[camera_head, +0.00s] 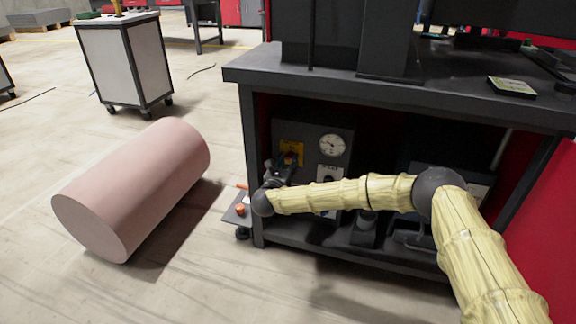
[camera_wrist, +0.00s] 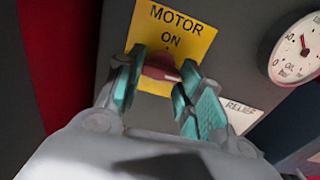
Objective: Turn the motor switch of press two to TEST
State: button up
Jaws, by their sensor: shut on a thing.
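The motor switch has a red knob (camera_wrist: 160,68) on a yellow plate (camera_wrist: 175,35) reading "MOTOR" and "ON" in the wrist view. The plate also shows in the head view (camera_head: 291,149), on a dark panel under the bench. My gripper (camera_wrist: 160,75) has its teal fingers on either side of the red knob and is shut on it. In the head view my gripper (camera_head: 289,168) is at the panel, partly covering the switch. The lower part of the plate is hidden, and no TEST label can be read.
A pressure gauge (camera_head: 332,145) sits right of the switch. A label reading "RELIEF" (camera_wrist: 241,109) is below the gauge. The bench top (camera_head: 400,92) overhangs the panel. A pink cylinder (camera_head: 135,187) lies on the floor at left, with a cart (camera_head: 122,62) behind it.

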jog(key=shift+f+m, duration=0.1)
jog(key=shift+m, duration=0.3)
jog(key=o, duration=1)
jog(key=v, duration=1.2)
